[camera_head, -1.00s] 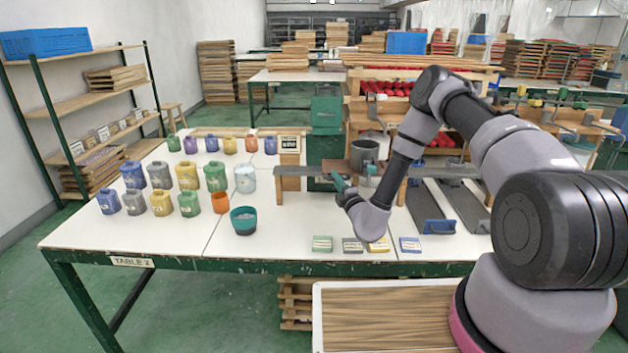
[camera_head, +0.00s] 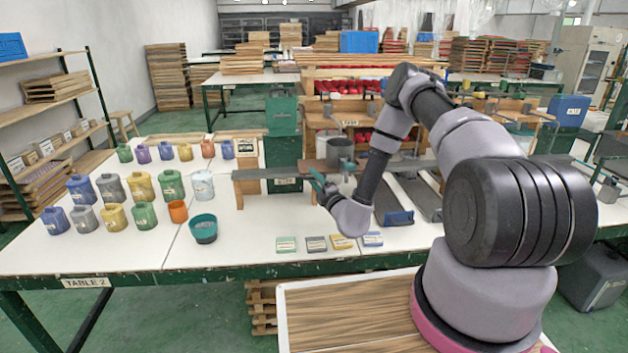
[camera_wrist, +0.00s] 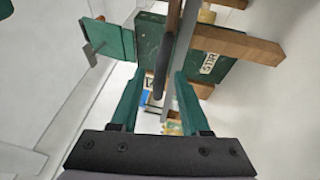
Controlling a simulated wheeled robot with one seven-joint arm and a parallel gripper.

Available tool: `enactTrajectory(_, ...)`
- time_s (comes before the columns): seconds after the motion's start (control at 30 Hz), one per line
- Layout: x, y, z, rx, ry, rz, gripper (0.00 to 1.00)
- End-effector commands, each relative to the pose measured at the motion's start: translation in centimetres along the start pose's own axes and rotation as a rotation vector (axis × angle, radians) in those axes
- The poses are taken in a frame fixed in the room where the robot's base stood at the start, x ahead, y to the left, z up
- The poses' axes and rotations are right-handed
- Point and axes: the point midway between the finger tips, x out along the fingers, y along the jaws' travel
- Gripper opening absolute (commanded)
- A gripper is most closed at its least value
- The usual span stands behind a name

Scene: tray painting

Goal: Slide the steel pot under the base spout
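A grey steel pot (camera_head: 340,153) shows near the raised grey rail (camera_head: 278,172) at the middle of the white table. A second grey cylinder is partly hidden behind it; I cannot tell which part is the base spout. My gripper (camera_head: 319,184) is low in front of the rail, just left of and below the pot. In the wrist view my gripper (camera_wrist: 159,75) has its two green fingers apart. A dark rounded bar (camera_wrist: 161,68) shows between and beyond the fingertips; I cannot tell if it is the pot's handle. No contact is visible.
Several paint jugs (camera_head: 141,186) stand at the left of the table, with a teal bowl (camera_head: 203,229) and orange cup (camera_head: 178,211). Small labelled blocks (camera_head: 316,243) lie at the front edge.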

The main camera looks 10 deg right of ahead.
Motion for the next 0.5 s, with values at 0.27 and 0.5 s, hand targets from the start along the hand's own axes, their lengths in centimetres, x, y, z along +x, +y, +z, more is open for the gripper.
enactTrajectory(0.27,-0.3,0.0,0.0,0.0,0.0,0.001,0.46)
enactTrajectory(0.5,-4.2,-0.1,0.1,0.003,-0.002,-0.004,0.46)
